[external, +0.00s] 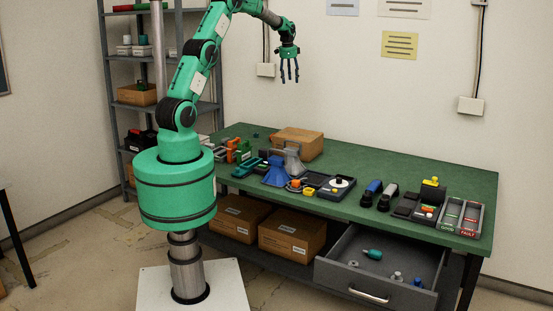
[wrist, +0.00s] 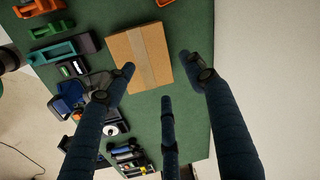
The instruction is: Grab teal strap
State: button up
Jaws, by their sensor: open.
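My gripper (external: 290,76) is open and empty, high above the back of the green workbench. Its spread dark fingers also show in the wrist view (wrist: 160,78), over the bench and near the cardboard box. No piece is plainly a strap. A long teal bracket-like piece (wrist: 54,53) lies at the left in the wrist view, apart from the fingers. A teal piece (external: 228,164) also shows at the left end of the bench in the external view. A small teal rounded object (external: 373,254) lies in the open drawer. I cannot tell which is the teal strap.
The cardboard box (external: 297,142) stands at the back of the workbench (external: 420,170). The drawer (external: 350,286) is pulled out. The back right of the bench is clear.

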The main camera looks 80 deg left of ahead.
jog(key=s+a+f+p, duration=0.1)
jog(key=s+a+f, duration=0.2)
jog(key=a+f, duration=0.4)
jog(key=s+a+f, duration=0.2)
jog(key=a+f, duration=0.3)
jog(key=a, duration=0.4)
jog(key=m+g+h+p, duration=0.1)
send_over(256, 135)
jog(key=a, duration=0.2)
notch_tip(256, 135, down, 14)
jog(key=shift+w+f, duration=0.15)
jog(key=shift+w, duration=0.1)
jog(key=shift+a, duration=0.1)
jog(key=shift+f, duration=4.25)
jog(key=shift+f, duration=0.1)
jog(key=shift+f, duration=2.55)
